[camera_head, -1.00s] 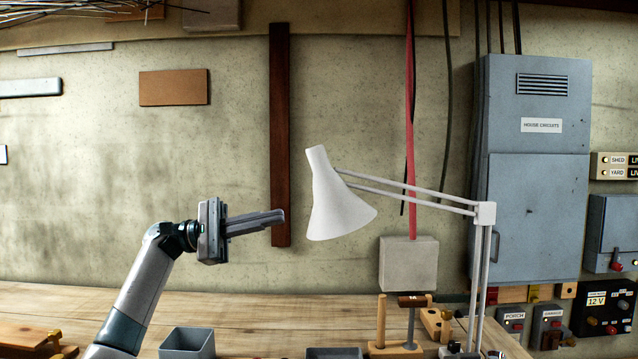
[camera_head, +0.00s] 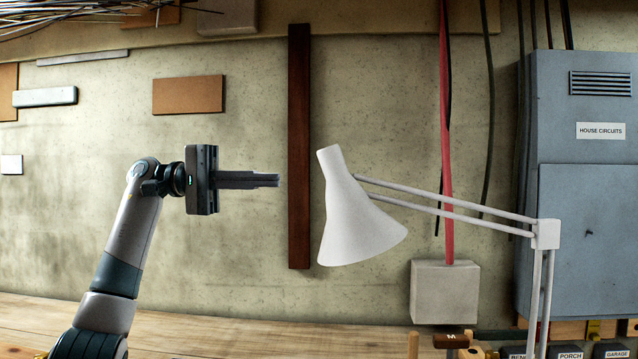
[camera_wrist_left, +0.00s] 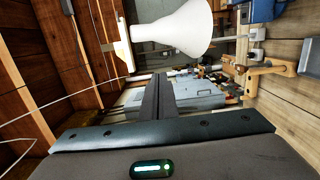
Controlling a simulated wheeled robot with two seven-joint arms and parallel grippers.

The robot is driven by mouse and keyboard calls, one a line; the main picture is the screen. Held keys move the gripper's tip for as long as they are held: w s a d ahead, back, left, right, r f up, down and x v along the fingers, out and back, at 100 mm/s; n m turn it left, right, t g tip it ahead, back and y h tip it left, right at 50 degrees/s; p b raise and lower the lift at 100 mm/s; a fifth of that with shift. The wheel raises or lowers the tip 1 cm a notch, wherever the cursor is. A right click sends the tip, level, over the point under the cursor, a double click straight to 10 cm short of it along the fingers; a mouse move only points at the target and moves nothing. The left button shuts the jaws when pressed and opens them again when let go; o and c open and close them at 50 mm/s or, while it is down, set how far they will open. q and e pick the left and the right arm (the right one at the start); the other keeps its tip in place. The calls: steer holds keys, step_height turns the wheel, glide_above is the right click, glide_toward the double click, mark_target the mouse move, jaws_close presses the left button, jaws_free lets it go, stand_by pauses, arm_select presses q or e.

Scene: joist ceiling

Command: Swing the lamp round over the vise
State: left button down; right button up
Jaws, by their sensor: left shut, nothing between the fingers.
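The lamp has a white cone shade (camera_head: 352,220) hanging from thin twin rods (camera_head: 450,207) that run right to a white joint (camera_head: 545,234) on an upright pair of rods. The shade's wide mouth faces down. My left gripper (camera_head: 279,180) is shut and empty, its fingers pointing right at the shade's upper part. In the head view a gap shows between fingertips and shade. In the left wrist view the white shade (camera_wrist_left: 187,30) appears beyond the fingertips. I cannot make out the vise for certain in either view. My right gripper is not in view.
A wooden bench (camera_head: 200,335) runs along the bottom. A grey cabinet (camera_head: 588,230) stands right, behind the lamp's arm. A dark wooden post (camera_head: 299,150) and a grey box (camera_head: 445,292) are on the wall behind. The air left of the shade is free except for my arm.

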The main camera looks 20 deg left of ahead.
arm_select(q)
steer(key=shift+w+d, duration=0.1)
steer(key=s+d+p, duration=0.1)
steer(key=d+p, duration=0.2)
steer(key=d, duration=0.8)
steer(key=shift+s+d, duration=0.2)
steer(key=shift+s, duration=0.15)
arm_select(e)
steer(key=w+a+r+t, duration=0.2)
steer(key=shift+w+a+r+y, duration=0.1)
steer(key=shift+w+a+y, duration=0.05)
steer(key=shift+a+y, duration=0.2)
arm_select(q)
steer(key=shift+s+f, duration=0.1)
steer(key=shift+f, duration=0.05)
